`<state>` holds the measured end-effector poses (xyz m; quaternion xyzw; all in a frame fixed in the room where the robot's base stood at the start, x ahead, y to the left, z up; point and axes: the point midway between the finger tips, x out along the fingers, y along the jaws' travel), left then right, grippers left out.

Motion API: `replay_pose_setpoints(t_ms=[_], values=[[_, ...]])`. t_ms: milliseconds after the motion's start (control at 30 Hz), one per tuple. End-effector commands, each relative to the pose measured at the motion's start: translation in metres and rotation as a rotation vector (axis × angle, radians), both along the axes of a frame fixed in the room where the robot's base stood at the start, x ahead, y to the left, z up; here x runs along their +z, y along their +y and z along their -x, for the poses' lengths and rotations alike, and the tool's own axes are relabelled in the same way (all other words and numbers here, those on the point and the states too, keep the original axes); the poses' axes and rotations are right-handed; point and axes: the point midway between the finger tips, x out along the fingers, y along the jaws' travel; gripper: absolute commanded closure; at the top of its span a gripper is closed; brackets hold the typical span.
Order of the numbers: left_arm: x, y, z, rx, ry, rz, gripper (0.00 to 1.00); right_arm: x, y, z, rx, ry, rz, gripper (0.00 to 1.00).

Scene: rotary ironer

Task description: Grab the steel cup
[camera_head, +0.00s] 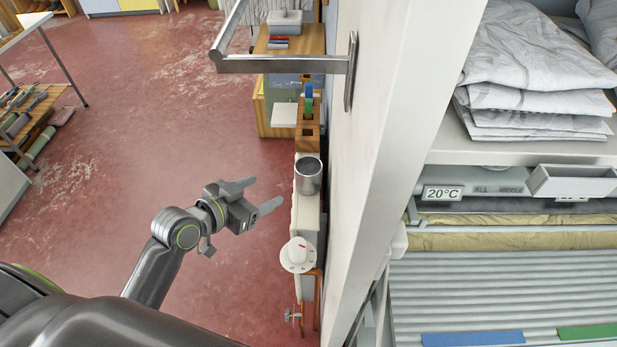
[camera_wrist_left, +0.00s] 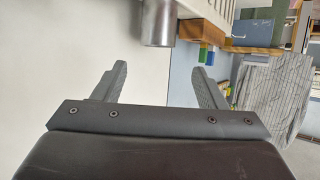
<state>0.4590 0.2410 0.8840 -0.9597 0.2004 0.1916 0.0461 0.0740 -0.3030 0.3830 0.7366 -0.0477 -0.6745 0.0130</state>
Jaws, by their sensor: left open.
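The steel cup (camera_head: 308,181) is an upright, open-topped grey metal cylinder. It stands on a narrow white ledge beside the tall white panel in the head view. My left gripper (camera_head: 268,190) is just left of the cup, with its fingers pointing toward it and apart from it. In the left wrist view the cup (camera_wrist_left: 158,24) is at the top edge, partly cut off. It lies beyond the open, empty fingers (camera_wrist_left: 160,67) and is roughly centred between them. My right gripper is not in view.
A white dial (camera_head: 298,254) and copper pipe are in front of the cup. The white panel (camera_head: 385,150) closes off the right side, with a metal bar (camera_head: 280,65) above.

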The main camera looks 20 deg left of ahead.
Motion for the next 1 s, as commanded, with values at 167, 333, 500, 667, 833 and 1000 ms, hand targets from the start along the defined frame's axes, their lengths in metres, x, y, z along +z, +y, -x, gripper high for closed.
replay_pose_setpoints(t_ms=[167,333,500,667,833,1000], values=[[-0.006,-0.012,-0.022,-0.004,-0.005,0.006,0.34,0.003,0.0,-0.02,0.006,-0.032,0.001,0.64],[-0.019,-0.024,-0.05,-0.004,-0.004,0.006,0.34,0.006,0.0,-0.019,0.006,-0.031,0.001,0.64],[-0.031,-0.034,-0.075,-0.002,-0.004,0.004,0.34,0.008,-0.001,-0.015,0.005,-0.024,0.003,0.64],[-0.04,-0.042,-0.093,-0.003,-0.003,0.001,0.34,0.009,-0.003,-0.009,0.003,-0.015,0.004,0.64],[-0.043,-0.046,-0.101,-0.004,-0.004,0.001,0.34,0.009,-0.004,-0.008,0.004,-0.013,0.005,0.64],[-0.047,-0.05,-0.109,-0.003,-0.002,0.002,0.34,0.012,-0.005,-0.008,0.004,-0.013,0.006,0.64]])
